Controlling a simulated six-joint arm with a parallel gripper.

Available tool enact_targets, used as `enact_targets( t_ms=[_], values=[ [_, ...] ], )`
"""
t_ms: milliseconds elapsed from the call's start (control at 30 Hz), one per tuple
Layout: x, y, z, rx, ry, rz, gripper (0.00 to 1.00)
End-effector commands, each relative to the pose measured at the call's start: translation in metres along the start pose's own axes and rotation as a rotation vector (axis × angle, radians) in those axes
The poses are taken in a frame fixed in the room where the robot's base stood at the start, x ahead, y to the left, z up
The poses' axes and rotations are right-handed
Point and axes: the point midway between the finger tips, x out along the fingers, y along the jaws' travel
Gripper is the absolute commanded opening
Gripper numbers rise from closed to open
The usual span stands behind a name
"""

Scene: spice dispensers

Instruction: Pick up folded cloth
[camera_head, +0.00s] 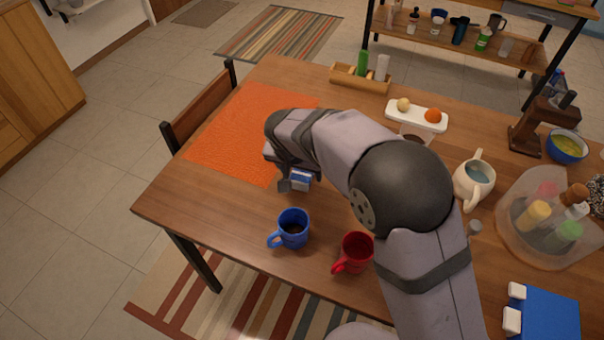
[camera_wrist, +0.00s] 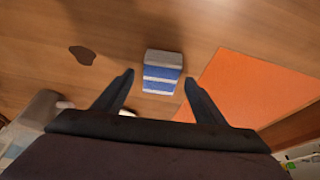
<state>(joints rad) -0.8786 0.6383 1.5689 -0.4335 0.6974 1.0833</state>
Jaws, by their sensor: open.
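The folded cloth (camera_wrist: 163,73), striped blue and white with a grey end, lies on the wooden table in the wrist view. It appears ahead of and between the two dark fingers of my gripper (camera_wrist: 158,79), which are spread apart with nothing held. In the head view the cloth (camera_head: 301,179) shows small beside my gripper (camera_head: 286,184), near the orange mat's lower right edge. My gripper and arm hide part of it there. I cannot tell the exact height of the fingers above the table.
An orange mat (camera_head: 237,140) lies to the left. A blue mug (camera_head: 291,229) and a red mug (camera_head: 355,252) stand near the front edge. A dark spill (camera_wrist: 82,55) shows in the wrist view. A cream pitcher (camera_head: 470,184) and clear container (camera_head: 515,240) stand right.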

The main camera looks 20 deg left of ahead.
Motion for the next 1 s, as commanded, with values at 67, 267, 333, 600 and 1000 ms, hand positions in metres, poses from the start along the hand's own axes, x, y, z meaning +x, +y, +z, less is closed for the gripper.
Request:
enact_targets(
  t_ms=[67,267,333,600,1000],
  values=[
    [0.004,0.000,-0.001,0.000,0.001,-0.001,0.65],
    [0.006,0.000,0.000,0.000,0.001,-0.001,0.65],
    [0.006,0.000,0.000,0.000,0.001,-0.002,0.62],
    [0.005,0.000,0.000,0.000,0.001,-0.002,0.21],
    [-0.009,-0.001,-0.007,0.003,0.003,-0.004,0.21]
  ],
)
